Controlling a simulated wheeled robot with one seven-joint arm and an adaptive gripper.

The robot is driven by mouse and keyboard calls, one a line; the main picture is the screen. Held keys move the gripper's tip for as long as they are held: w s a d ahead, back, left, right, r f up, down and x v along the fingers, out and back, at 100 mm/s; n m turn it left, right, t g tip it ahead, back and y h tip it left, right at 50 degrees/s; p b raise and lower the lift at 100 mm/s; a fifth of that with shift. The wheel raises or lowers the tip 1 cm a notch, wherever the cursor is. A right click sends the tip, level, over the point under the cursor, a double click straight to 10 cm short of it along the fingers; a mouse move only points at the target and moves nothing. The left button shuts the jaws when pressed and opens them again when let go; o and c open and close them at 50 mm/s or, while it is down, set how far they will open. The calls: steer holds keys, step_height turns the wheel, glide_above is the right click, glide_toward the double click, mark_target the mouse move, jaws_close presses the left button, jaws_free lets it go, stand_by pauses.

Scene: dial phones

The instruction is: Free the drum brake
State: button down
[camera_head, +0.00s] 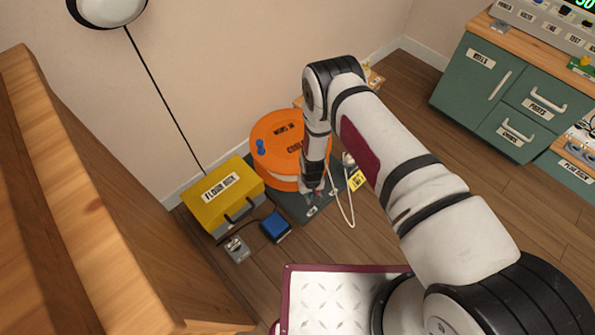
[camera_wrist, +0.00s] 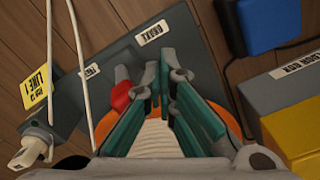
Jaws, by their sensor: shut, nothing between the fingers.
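The orange drum (camera_head: 270,150) stands on a dark grey base plate (camera_head: 294,207) on the floor, with pale line wound below its orange top. My gripper (camera_wrist: 164,76) is shut and empty, pointing down over the plate beside the drum. In the wrist view a red lever end (camera_wrist: 121,95) shows just left of the fingers; I cannot tell whether they touch it. Its lower part is hidden by the gripper. A white label (camera_wrist: 152,33) on the plate seems to read BRAKE. A smaller label (camera_wrist: 90,71) lies left, its word unclear.
A white line (camera_head: 347,208) loops beside the plate, near a yellow LINE 1 tag (camera_head: 356,180). A yellow floor box (camera_head: 222,196), a blue block (camera_head: 276,226) and a small grey device (camera_head: 237,249) lie left. Green cabinets (camera_head: 480,75) stand right. Bare floor shows between.

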steer(key=shift+d, duration=0.1)
stand_by(0.3)
steer(key=shift+w+d+b, duration=1.25)
steer(key=shift+w+d, duration=0.5)
steer(key=shift+w, duration=0.1)
steer(key=shift+s+a+r+p, duration=0.2)
steer(key=shift+r+p, duration=0.6)
steer(key=shift+r, duration=0.4)
steer(key=shift+s+a+r+p, duration=0.15)
steer(key=shift+r+p, duration=0.65)
steer(key=shift+r, duration=0.35)
steer(key=shift+s+a+r+p, duration=0.2)
steer(key=shift+r+p, duration=0.6)
steer(key=shift+r, duration=0.4)
